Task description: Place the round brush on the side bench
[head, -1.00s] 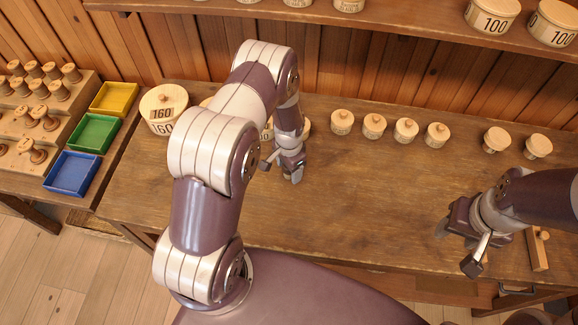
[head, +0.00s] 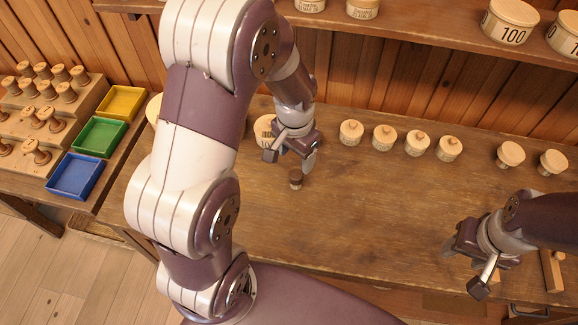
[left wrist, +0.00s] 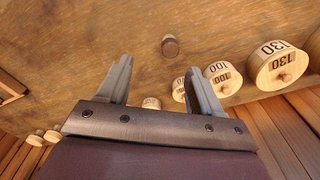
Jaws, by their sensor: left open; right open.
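A small upright cylinder with a dark top, which looks like the round brush (head: 296,178), stands on the main workbench (head: 370,205). It also shows in the left wrist view (left wrist: 170,46), beyond the fingertips and roughly between their lines. My left gripper (head: 290,158) is open and empty, just behind and above the brush, apart from it. Its two spread fingers show in the left wrist view (left wrist: 158,75). My right gripper (head: 463,268) is open over the right front of the workbench. The side bench (head: 106,172) stands at the left.
The side bench carries yellow (head: 121,103), green (head: 99,134) and blue (head: 74,176) trays and a stepped rack of spools (head: 45,110). Round lidded boxes (head: 384,138) line the workbench's back. A wooden piece (head: 552,270) lies right. The workbench's middle is clear.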

